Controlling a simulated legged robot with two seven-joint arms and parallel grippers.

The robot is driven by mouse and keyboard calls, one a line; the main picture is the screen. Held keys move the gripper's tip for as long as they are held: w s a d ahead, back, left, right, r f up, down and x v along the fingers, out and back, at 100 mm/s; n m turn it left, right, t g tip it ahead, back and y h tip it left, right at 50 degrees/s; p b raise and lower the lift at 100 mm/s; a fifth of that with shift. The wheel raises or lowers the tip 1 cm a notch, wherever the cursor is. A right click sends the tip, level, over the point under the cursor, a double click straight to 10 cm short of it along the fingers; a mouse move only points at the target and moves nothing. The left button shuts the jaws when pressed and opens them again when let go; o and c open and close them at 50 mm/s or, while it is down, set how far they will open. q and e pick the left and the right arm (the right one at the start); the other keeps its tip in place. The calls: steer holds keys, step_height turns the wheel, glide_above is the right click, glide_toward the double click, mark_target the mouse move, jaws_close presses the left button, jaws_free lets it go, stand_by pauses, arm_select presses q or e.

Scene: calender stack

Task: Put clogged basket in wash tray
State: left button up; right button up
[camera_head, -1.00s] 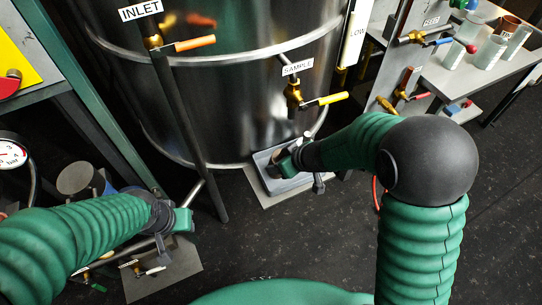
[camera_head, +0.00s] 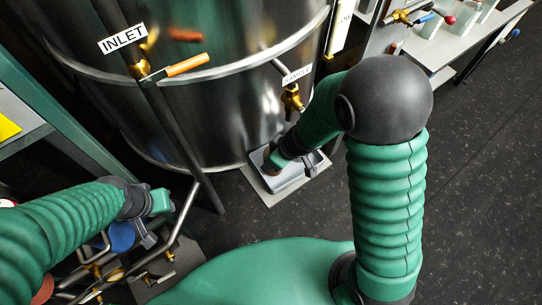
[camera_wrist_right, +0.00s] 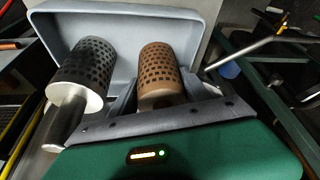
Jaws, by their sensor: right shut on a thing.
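The brown perforated basket (camera_wrist_right: 158,75), which looks clogged, is between the fingers of my right gripper (camera_wrist_right: 162,98) in the right wrist view. That gripper is shut on it, over the grey wash tray (camera_wrist_right: 120,14). A darker perforated basket (camera_wrist_right: 84,66) with a pale end and black handle is beside it, at the tray's left part; whether it rests on the tray floor is unclear. In the head view the tray (camera_head: 294,186) is on the floor by the tank, and my right gripper (camera_head: 273,161) reaches into its area. My left gripper (camera_head: 148,238) is at lower left; its fingers are unclear.
The steel tank (camera_head: 215,100) rises behind the tray, with an inlet valve (camera_head: 186,65) and a sample valve (camera_head: 291,97) above. Pipes and valves (camera_head: 100,270) are below my left gripper. A bench (camera_head: 450,45) is at upper right. Dark floor at right is clear.

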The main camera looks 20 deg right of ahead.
steer(key=shift+s+d+f, duration=0.1)
steer(key=shift+d+f, duration=0.05)
steer(key=shift+f, duration=0.1)
steer(key=o, duration=1.6)
steer(key=shift+f, duration=0.1)
steer(key=p+v, duration=0.9)
steer(key=v, duration=0.3)
